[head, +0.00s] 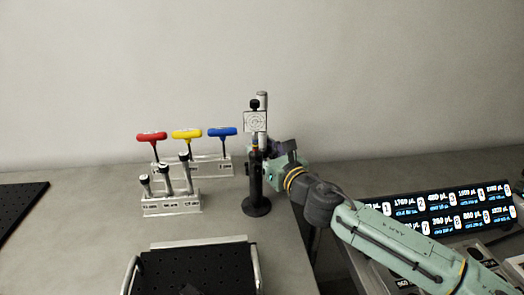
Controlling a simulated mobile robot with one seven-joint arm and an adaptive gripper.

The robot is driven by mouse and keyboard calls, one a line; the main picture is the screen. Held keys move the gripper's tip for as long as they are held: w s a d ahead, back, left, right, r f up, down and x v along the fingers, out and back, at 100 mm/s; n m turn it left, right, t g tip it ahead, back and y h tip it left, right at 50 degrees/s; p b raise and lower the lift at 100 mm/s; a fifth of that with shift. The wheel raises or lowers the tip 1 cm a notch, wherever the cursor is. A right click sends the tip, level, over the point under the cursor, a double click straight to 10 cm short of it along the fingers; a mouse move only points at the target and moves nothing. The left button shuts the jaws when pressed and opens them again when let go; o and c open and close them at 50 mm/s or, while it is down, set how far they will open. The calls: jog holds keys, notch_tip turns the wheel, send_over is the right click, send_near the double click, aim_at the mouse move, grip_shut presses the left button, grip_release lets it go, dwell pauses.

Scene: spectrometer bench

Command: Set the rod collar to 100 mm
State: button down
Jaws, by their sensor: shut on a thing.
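A post assembly stands upright on the bench in the head view. It has a black holder (255,188) with a round foot, a silver rod (263,97) at the top and a white target card (255,122) with a black knob above it. The rod collar (255,149) seems to be the small band just above the holder, below the card; its scale is too small to read. My gripper (264,148) reaches in from the right at this height and is shut on what appears to be the collar. Its fingertips are partly hidden by the assembly.
To the left, a clear rack (220,166) holds red, yellow and blue T-handle drivers. A stepped stand (172,208) with several short posts is before it. A black handled tray (195,272) lies in front. Lit displays (440,207) stand right, beyond the bench edge.

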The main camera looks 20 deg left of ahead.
aim_at(264, 135)
jog(key=shift+r, duration=2.4)
jog(key=c, duration=1.1)
grip_release()
jog(key=shift+o, duration=0.2)
jog(key=v, duration=1.2)
